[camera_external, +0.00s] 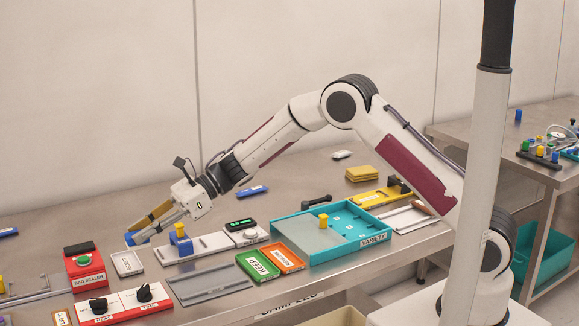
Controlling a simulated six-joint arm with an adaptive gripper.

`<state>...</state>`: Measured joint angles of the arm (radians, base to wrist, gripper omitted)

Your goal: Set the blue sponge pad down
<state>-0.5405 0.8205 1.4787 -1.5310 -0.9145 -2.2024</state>
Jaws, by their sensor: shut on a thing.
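My gripper (137,231) is at the left end of my arm, above the steel bench, with its fingers pointing left and down. It is shut on the blue sponge pad (131,239), of which only a small blue part shows at the fingertips. The fingers hide the rest of the pad. I cannot tell whether the pad touches the bench or hangs just above it.
A red bag sealer (85,263) and a small pale tray (127,263) stand in front of the gripper. A blue block with a yellow knob (180,240) is to the right. A teal VARIETY tray (373,241) lies farther right. The bench behind the gripper is mostly clear.

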